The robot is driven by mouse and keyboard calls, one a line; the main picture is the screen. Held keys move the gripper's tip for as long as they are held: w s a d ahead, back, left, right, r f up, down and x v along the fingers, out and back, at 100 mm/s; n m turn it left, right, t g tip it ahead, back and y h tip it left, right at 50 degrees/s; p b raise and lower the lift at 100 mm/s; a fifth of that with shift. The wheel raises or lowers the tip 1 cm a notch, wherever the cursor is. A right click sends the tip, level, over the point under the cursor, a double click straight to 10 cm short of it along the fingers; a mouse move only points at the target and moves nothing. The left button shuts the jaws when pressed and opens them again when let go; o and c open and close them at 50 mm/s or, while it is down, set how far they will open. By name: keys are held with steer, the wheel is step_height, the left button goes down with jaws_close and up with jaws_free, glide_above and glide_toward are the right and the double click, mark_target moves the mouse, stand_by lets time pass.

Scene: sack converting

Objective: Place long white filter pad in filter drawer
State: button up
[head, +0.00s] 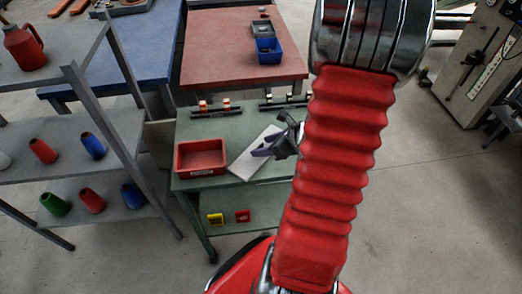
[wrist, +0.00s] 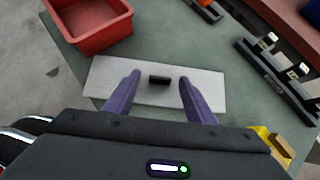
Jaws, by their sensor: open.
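A long white pad (head: 247,163) lies flat on the green bench (head: 222,128), right of a red open-topped bin (head: 200,158). In the wrist view the pad (wrist: 210,88) carries a small black block (wrist: 159,80) near its middle. My gripper (head: 266,149) has purple fingers and is over the pad. In the wrist view my gripper (wrist: 159,78) is open, with one finger on each side of the black block. I cannot tell whether the fingertips touch the pad. The bin (wrist: 92,40) looks empty inside. Nothing in view is clearly marked as the filter drawer.
Two dark rails (head: 216,110) with small parts stand along the bench's back edge. A grey shelf rack (head: 75,145) with coloured cones stands at the left. A yellow frame (head: 215,219) and a red one (head: 242,216) sit on the bench's lower shelf.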

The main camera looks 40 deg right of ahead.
steer(key=shift+w+f, duration=0.25)
steer(key=shift+f, duration=0.05)
stand_by(0.4)
steer(key=c, duration=1.2)
steer(key=shift+r, duration=0.2)
steer(key=shift+a+r, duration=0.1)
steer(key=shift+r, duration=4.75)
